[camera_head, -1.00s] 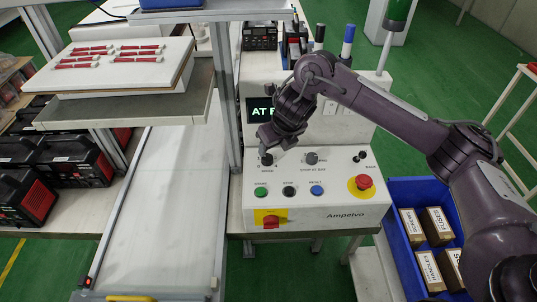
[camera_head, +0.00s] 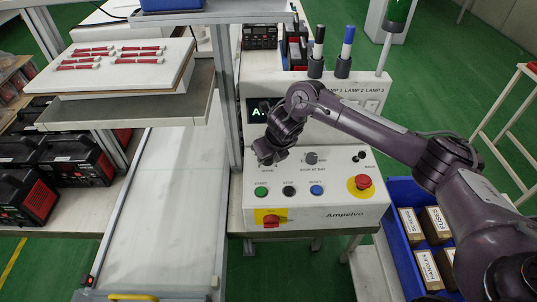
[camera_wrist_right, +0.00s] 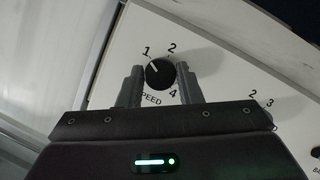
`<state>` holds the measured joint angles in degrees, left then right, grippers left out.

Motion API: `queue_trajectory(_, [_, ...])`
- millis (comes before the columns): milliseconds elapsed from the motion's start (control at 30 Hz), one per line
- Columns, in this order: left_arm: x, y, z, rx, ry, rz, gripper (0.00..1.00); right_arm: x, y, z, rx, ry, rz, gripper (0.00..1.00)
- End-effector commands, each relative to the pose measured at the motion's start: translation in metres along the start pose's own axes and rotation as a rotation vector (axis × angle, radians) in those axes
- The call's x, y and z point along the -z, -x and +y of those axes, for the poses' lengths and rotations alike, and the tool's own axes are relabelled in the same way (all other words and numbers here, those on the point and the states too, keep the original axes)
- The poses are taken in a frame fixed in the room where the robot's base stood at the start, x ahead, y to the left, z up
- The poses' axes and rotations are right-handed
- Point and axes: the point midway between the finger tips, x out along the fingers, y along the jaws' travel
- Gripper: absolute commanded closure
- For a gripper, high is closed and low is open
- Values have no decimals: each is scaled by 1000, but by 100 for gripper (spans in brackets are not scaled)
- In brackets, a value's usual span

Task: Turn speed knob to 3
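The round black speed knob (camera_wrist_right: 160,73) is on the white control panel (camera_head: 345,190). In the right wrist view, its white pointer line aims up-left, toward the 1. The printed 1, 2 and 4 show around it; the 3 is hidden behind the right-hand finger. My right gripper (camera_wrist_right: 160,84) is open, with one finger on each side of the knob and a narrow gap at each side. In the head view the gripper (camera_head: 268,158) covers the knob at the panel's upper left. My left gripper is not in view.
Below the knob are green (camera_head: 261,191), black (camera_head: 289,190) and blue (camera_head: 317,190) buttons. A second knob (camera_head: 311,158) and a red emergency stop (camera_head: 363,182) are to the right. A metal post (camera_head: 228,90) stands close on the left. A blue bin (camera_head: 408,195) holds boxes.

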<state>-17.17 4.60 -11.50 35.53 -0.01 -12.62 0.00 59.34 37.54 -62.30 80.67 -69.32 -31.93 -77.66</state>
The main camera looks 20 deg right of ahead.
Motion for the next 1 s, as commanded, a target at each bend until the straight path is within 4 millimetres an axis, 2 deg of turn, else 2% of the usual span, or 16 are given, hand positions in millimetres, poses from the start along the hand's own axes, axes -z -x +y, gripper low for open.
queue_trajectory(33, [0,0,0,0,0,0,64,0,0,0,0,0,0,77])
queue_trajectory(133, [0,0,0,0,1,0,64,0,0,0,0,0,0,90])
queue_trajectory(167, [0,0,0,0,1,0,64,0,0,0,0,0,0,91])
queue_trajectory(567, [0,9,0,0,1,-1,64,-1,2,1,36,-86,0,91])
queue_trajectory(1000, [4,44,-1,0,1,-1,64,-3,5,4,179,-434,1,91])
